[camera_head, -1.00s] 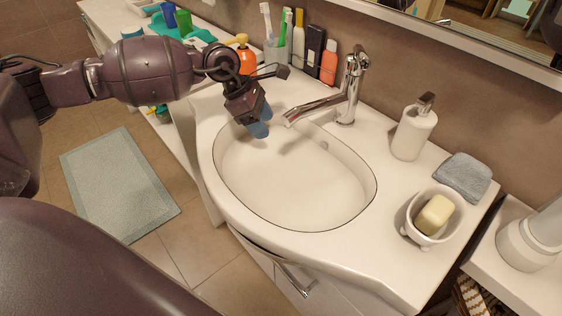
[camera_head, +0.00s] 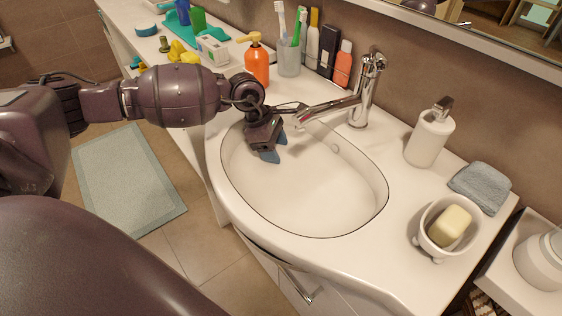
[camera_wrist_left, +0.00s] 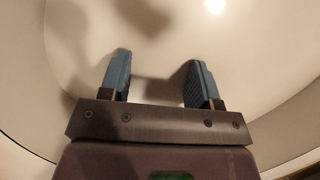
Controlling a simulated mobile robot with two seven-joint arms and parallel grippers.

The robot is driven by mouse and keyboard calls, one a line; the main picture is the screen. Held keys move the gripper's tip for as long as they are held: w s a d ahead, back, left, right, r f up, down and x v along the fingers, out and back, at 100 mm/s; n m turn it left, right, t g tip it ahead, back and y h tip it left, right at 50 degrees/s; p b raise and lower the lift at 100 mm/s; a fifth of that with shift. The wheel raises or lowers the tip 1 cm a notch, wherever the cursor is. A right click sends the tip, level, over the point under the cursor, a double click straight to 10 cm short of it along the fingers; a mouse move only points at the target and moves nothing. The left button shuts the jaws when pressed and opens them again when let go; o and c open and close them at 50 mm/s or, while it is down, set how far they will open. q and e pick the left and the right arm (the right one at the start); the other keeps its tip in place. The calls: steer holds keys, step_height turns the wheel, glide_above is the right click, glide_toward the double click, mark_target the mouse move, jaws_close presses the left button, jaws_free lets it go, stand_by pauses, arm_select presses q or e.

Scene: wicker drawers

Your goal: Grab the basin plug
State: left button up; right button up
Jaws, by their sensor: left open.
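The white oval basin (camera_head: 310,195) sits in the counter, and its inside looks empty. I cannot make out a basin plug in either view; my left gripper hides part of the basin's left side. My left gripper (camera_head: 271,156) hangs fingers-down over the left back part of the basin, left of the faucet spout. In the left wrist view its two blue fingers (camera_wrist_left: 158,72) are apart with nothing between them. Below them is smooth basin surface with dark shadows and a bright spot at the top edge. My right gripper is not in view.
The chrome faucet (camera_head: 366,92) reaches over the basin close to my left gripper. An orange pump bottle (camera_head: 257,66) and a glass of toothbrushes (camera_head: 289,58) stand behind. A white soap dispenser (camera_head: 429,136), a grey cloth (camera_head: 480,187) and a soap dish (camera_head: 438,247) are on the right.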

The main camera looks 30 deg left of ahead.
arm_select(q)
steer(key=x, duration=0.3)
steer(key=shift+f, duration=0.25)
steer(key=shift+r, duration=0.1)
steer(key=shift+c, duration=0.6)
steer(key=c, duration=0.9)
steer(key=shift+r, duration=0.1)
